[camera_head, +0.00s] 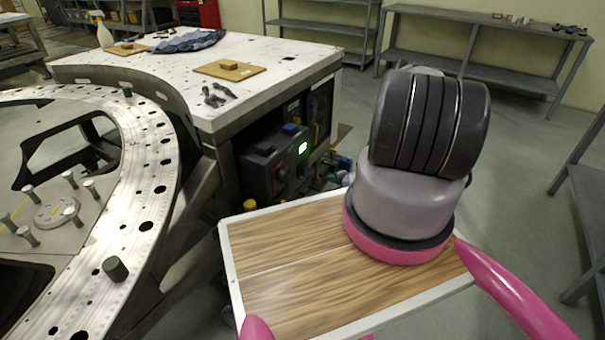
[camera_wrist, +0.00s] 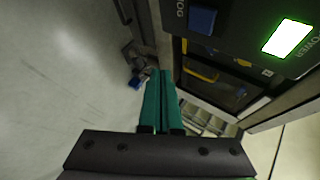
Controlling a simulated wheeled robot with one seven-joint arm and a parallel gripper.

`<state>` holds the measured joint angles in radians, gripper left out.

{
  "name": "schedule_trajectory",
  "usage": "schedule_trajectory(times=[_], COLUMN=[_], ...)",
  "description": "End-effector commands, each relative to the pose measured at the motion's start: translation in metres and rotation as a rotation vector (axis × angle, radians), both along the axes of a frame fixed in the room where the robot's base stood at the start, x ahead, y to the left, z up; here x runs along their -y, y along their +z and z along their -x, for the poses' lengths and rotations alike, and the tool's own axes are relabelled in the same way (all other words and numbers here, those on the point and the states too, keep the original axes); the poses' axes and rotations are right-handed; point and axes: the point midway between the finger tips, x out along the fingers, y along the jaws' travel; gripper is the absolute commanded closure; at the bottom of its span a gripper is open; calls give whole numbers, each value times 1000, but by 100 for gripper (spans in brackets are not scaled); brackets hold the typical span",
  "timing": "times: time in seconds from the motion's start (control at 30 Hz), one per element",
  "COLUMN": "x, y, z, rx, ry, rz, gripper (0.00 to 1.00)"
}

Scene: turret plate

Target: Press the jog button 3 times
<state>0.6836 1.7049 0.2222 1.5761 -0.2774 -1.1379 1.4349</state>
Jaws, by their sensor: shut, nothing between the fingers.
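The jog button is a blue square (camera_wrist: 202,18) on the dark control panel at the top of the wrist view, beside a lettered label cut by the edge. A lit green power light (camera_wrist: 288,38) is to its right on the same panel. My gripper (camera_wrist: 161,73) shows two teal fingers pressed together, empty. In the wrist picture its tips lie below and left of the jog button, apart from it. In the head view the dark control box (camera_head: 262,172) is under the white table; a small blue piece shows on it. My gripper is not visible there.
The white perforated table (camera_head: 290,55) stands above the control box. A curved metal turret plate (camera_head: 150,170) with upright pegs is at left. A wood-topped board (camera_head: 280,290) with a white rim is in front. Grey shelves (camera_head: 480,40) stand at the back; floor is open between.

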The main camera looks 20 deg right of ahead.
Motion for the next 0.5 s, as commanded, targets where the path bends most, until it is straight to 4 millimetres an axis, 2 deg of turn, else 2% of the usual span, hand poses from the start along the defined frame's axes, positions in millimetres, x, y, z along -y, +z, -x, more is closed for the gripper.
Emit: schedule_trajectory(times=[0.13,0.5], x=[-2,-4], y=[-6,-6], z=[5,2], rx=[5,5], ry=[-8,-6], rz=[-13,-12], gripper=[100,100])
